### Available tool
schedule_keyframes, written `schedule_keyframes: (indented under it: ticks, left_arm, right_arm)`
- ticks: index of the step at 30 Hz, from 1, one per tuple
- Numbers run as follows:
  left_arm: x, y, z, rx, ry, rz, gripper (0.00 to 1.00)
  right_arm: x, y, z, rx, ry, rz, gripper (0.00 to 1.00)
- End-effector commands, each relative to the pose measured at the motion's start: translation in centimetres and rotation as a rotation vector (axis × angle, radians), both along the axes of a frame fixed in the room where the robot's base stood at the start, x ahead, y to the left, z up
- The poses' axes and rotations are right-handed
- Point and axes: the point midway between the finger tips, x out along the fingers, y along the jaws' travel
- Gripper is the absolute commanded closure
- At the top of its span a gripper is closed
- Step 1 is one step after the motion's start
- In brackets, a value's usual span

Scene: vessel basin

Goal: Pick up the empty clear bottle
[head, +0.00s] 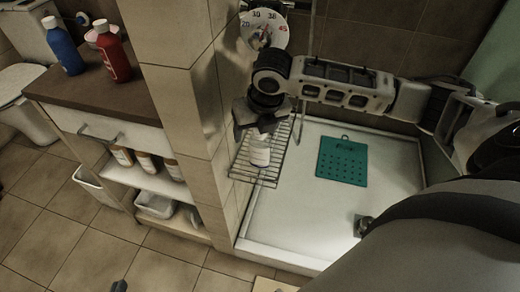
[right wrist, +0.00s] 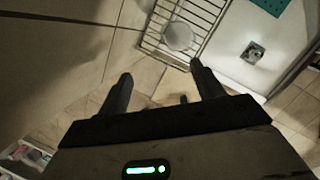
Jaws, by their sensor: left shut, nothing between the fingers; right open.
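A pale bottle (head: 260,152) stands on the wire rack (head: 240,172) at the shower corner. It looks whitish, and I cannot tell if it is clear or empty. My right gripper (head: 260,122) is just above it in the head view and hides its top. In the right wrist view the bottle's round pale top (right wrist: 177,37) lies beyond the two spread fingers (right wrist: 162,86), with nothing between them. My left gripper (head: 119,286) shows only as a dark tip at the bottom edge, over the floor, shut and holding nothing.
A tiled pillar (head: 165,95) stands left of the rack. A blue bottle (head: 64,48) and a red bottle (head: 113,55) stand on the brown counter (head: 85,97). Several amber bottles (head: 146,164) are on the shelf below. A green mat (head: 341,163) lies in the white shower tray (head: 290,218).

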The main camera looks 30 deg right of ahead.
Motion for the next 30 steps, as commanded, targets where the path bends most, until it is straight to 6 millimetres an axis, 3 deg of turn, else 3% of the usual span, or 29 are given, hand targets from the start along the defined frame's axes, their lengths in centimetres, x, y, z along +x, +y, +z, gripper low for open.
schedule_keyframes:
  ticks: [3, 6, 21, 30]
  left_arm:
    - [0.0, 0.0, -0.1, 0.000, 0.001, 0.000, 1.00]
    - [0.0, 0.0, -0.2, -0.001, 0.001, 0.000, 1.00]
    - [-0.6, -0.1, -1.1, -0.014, 0.015, 0.001, 1.00]
    - [-0.4, -0.2, -0.5, -0.021, 0.002, 0.003, 1.00]
  right_arm:
    - [1.0, -2.3, 1.2, -0.054, 0.003, 0.088, 0.33]
    - [1.2, -2.9, 1.1, -0.068, 0.009, 0.120, 0.33]
    - [3.3, -3.5, -4.8, -0.069, 0.008, 0.128, 0.33]
    - [3.6, -3.5, -5.5, -0.070, 0.005, 0.129, 0.33]
